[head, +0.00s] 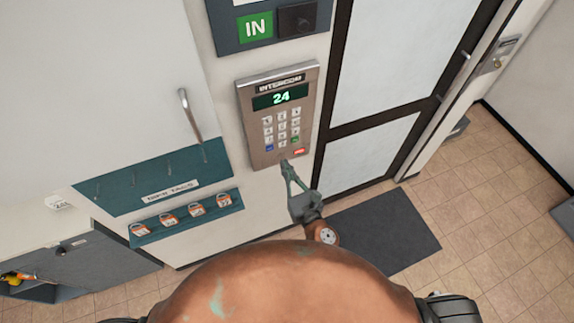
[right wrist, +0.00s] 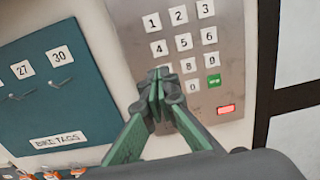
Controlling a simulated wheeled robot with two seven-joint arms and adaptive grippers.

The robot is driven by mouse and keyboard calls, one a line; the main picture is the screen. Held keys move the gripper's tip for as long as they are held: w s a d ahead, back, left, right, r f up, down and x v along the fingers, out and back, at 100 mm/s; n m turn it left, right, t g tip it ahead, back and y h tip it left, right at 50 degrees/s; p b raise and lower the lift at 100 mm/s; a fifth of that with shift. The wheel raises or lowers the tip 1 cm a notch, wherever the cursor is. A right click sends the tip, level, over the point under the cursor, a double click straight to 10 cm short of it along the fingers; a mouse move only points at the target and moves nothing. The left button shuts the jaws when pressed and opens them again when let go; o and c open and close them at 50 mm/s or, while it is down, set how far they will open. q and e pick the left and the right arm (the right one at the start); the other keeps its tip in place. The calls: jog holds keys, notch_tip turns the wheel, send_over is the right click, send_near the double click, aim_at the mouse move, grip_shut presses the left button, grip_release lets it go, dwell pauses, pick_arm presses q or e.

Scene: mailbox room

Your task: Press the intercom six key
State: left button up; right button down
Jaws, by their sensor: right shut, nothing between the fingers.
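The intercom (head: 247,125) is a grey panel on the wall with a lit display reading 24. Its white number keys stand in rows. The six key (right wrist: 209,34) is at the right end of the second row and is unobstructed in the right wrist view. My right gripper (head: 286,164) is shut and empty at the intercom's lower edge in the head view. In the right wrist view its fingertips (right wrist: 160,78) cover the lower left of the keypad, hiding the seven key. Contact with the panel cannot be told. My left gripper is not in view.
A teal bike tags board (right wrist: 45,105) with hooks is left of the intercom, above a shelf of orange-and-white tags (head: 196,209). A metal handle (head: 187,110) projects nearby. A black-framed glass door (head: 375,150) stands right. A dark mat (head: 385,235) lies below.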

aim_at(296, 122)
jog(key=w+d+b, duration=0.2)
jog(key=d+b, duration=0.4)
jog(key=d, duration=0.4)
jog(key=shift+w+r, duration=0.2)
jog(key=p+x, duration=0.2)
jog(key=x, duration=1.2)
